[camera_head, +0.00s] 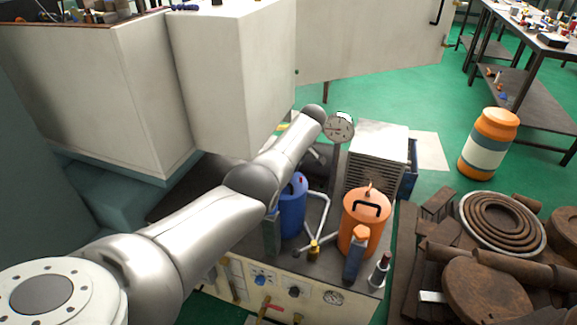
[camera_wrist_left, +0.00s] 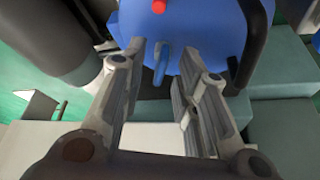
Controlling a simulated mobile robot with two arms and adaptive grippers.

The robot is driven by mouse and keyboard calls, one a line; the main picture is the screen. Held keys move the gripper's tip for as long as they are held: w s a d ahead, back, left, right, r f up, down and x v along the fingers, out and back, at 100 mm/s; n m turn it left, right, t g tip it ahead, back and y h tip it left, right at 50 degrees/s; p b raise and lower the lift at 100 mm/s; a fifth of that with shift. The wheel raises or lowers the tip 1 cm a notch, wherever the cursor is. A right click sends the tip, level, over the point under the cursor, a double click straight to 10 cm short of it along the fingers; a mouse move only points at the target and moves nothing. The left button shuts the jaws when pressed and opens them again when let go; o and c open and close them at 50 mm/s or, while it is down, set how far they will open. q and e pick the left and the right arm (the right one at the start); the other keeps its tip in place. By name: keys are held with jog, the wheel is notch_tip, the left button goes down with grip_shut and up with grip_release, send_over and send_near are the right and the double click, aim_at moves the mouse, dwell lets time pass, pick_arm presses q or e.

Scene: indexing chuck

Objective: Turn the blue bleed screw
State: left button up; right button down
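A blue tank (camera_wrist_left: 215,30) fills the top of the left wrist view; a blue tank (camera_head: 292,208) also shows in the head view, partly behind my left arm. A small blue lever-like piece (camera_wrist_left: 161,64), apparently the bleed screw, sticks out from the tank's underside in the wrist view. My left gripper (camera_wrist_left: 164,50) is open, with one finger on each side of this piece and visible gaps to both. Its tips are close to the tank; contact is unclear. In the head view my arm hides the gripper and the screw. My right gripper is not in view.
A red knob (camera_wrist_left: 158,6) and a black handle (camera_wrist_left: 252,55) are on the tank near the fingers. An orange canister (camera_head: 366,222), a finned metal block (camera_head: 378,150) and a round gauge (camera_head: 340,127) stand close by. Open green floor (camera_head: 355,92) lies behind.

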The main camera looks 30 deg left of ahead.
pick_arm(q)
jog(key=shift+r, duration=0.1)
jog(key=v, duration=1.2)
dwell(0.4)
